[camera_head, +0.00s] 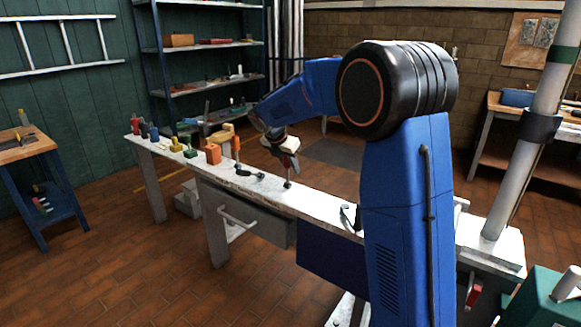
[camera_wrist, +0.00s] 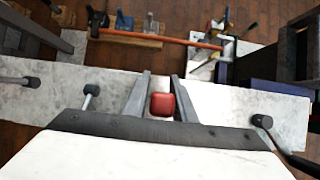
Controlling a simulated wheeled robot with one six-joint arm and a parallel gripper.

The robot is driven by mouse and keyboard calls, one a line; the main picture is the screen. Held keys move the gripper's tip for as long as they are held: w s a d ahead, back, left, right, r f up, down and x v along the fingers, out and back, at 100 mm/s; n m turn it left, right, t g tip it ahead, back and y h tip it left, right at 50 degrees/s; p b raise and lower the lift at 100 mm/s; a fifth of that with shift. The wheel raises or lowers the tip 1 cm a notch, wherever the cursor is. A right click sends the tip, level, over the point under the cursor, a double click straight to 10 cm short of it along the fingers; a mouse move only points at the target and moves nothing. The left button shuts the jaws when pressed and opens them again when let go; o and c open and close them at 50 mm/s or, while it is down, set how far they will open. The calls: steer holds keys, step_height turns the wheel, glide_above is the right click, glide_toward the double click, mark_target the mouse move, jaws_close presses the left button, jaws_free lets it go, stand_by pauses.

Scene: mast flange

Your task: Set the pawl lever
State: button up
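My gripper (camera_head: 286,158) hangs over the front part of the long bench, at the end of my blue arm. In the wrist view its two grey fingers (camera_wrist: 161,82) stand apart, one on each side of a small rounded red block (camera_wrist: 162,105), perhaps a knob. The red block nearly fills the gap. I cannot tell whether the fingers press on it. In the head view a thin dark post (camera_head: 288,183) stands on the bench just under my gripper. I cannot tell for certain which part is the pawl lever.
The white bench (camera_head: 315,195) carries an orange block (camera_head: 213,154) and several coloured pieces at its far left. A pale mast (camera_head: 530,135) rises at the right.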

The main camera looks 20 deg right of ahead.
steer(key=shift+o, duration=0.9)
steer(key=v, duration=1.7)
steer(key=shift+s+a+r, duration=0.1)
steer(key=shift+s, duration=0.1)
steer(key=s+d+f+m+y, duration=0.1)
steer(key=s+d+f+m, duration=0.15)
steer(key=s+m, duration=0.65)
steer(key=s+d+f+m+y, duration=0.1)
steer(key=s+d+m+y, duration=0.2)
steer(key=s, duration=1.3)
steer(key=s+f+m, duration=0.6)
steer(key=s, duration=0.3)
steer(key=s+f+m+t, duration=0.1)
steer(key=s+f+m, duration=0.5)
steer(key=s, duration=0.4)
steer(key=shift+f+m+y, duration=0.15)
steer(key=shift+m+y, duration=0.15)
steer(key=shift+m, duration=0.3)
